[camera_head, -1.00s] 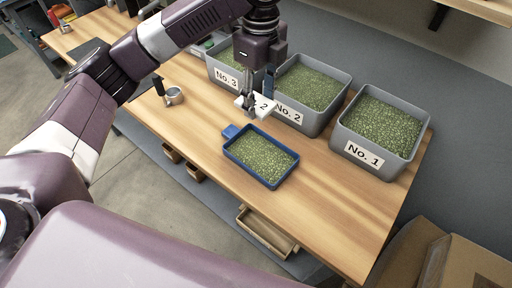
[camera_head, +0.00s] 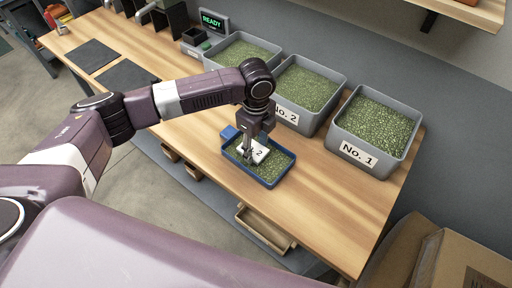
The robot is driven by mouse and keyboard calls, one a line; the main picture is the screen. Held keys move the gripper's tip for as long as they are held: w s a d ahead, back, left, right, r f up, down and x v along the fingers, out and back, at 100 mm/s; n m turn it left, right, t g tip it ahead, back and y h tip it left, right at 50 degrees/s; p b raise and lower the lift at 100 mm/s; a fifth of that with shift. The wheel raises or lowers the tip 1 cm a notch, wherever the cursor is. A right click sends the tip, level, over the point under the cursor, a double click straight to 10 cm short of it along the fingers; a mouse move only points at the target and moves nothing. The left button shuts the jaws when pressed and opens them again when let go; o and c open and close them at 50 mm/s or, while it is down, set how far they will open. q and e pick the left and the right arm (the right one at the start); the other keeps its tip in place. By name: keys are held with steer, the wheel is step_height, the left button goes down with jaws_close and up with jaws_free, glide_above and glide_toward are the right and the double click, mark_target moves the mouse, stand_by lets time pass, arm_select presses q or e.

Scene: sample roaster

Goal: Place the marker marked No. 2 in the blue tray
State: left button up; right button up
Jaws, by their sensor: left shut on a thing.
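The blue tray (camera_head: 272,184) sits on the wooden bench and holds green beans. The white marker with a 2 on it (camera_head: 258,153) is in my left gripper (camera_head: 249,157), which is shut on it. The marker is over the tray, within its outline, at or just above the beans; I cannot tell whether it touches them. My gripper and wrist hide part of the tray's far side. My right gripper does not show.
Grey bins of green beans stand along the back: No. 1 (camera_head: 357,154), No. 2 (camera_head: 312,125), and another (camera_head: 243,41) partly behind my arm. A scale reading READY (camera_head: 212,21) is at the far left. The bench right of the tray is clear. An open drawer (camera_head: 265,229) juts out below.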

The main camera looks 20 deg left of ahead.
mark_target(256, 151)
arm_select(q)
steer(key=shift+f, duration=0.55)
steer(key=o, duration=1.1)
steer(key=shift+f, duration=0.1)
step_height(256, 151, up, 12)
steer(key=b, duration=0.2)
